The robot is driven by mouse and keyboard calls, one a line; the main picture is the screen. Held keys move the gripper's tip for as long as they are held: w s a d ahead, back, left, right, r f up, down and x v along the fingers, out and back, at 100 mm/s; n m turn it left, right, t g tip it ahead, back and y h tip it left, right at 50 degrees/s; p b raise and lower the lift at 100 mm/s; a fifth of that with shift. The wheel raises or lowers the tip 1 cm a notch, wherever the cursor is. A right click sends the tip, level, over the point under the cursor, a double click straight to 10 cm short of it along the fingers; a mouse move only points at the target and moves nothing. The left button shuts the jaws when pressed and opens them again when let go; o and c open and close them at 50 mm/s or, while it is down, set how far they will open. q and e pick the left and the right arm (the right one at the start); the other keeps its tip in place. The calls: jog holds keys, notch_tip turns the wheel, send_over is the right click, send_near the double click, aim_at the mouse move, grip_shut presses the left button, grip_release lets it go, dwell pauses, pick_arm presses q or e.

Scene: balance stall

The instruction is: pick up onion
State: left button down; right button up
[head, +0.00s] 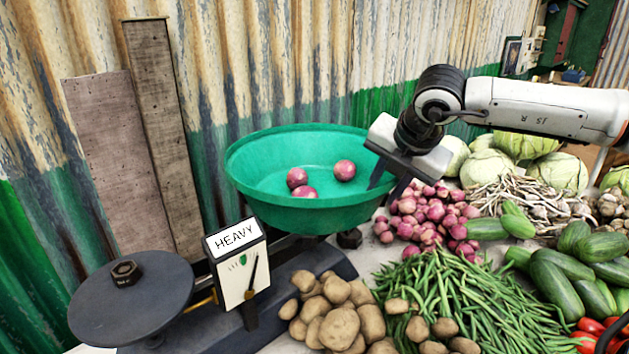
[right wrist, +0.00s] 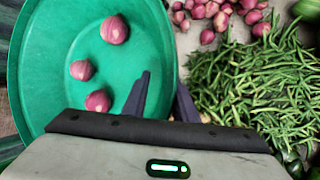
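Three purple-red onions lie in the green pan of the scale (head: 250,160): one at the right (head: 345,170), one at the left (head: 297,177) and one at the front (head: 304,192). The right wrist view also shows these onions, one at the top (right wrist: 114,30), one in the middle (right wrist: 82,70) and one lower down (right wrist: 98,101). A pile of smaller onions (head: 432,212) lies right of the pan. My right gripper (head: 391,181) points down over the pan's right rim, its fingers apart with nothing between them. My left gripper is out of view.
The scale has a sign reading HEAVY (head: 236,237) and a dark plate (head: 130,298) with a weight (head: 125,273). Potatoes (head: 340,328), green beans (head: 455,290), cucumbers (head: 562,278), garlic (head: 515,197) and cabbages (head: 550,172) crowd the right side. A corrugated wall (head: 300,60) stands behind.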

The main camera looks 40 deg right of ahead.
grip_shut()
